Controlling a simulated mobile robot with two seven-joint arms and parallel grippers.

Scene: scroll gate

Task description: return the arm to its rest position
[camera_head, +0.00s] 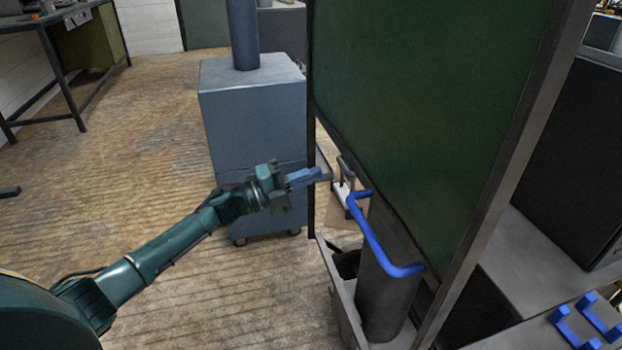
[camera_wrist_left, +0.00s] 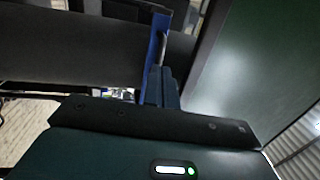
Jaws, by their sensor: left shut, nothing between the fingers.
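My left arm comes in from the lower left. My left gripper (camera_head: 316,175) is shut and empty, its fingers pointing right toward the edge of the green panel (camera_head: 430,110). A blue bar handle (camera_head: 380,240) sits low at the panel's near side, to the right of and below the fingertips. In the head view a gap shows between fingertips and handle. In the left wrist view the closed fingers (camera_wrist_left: 161,88) point at a blue bar (camera_wrist_left: 154,48), and the depth between them is hard to judge. My right gripper is not in view.
A grey-blue cabinet (camera_head: 250,110) on casters stands behind the gripper. A grey cylinder (camera_head: 385,290) stands below the handle. Blue brackets (camera_head: 585,320) lie on a grey surface at lower right. A workbench (camera_head: 60,22) is at upper left. The wooden floor (camera_head: 120,170) left of the arm is open.

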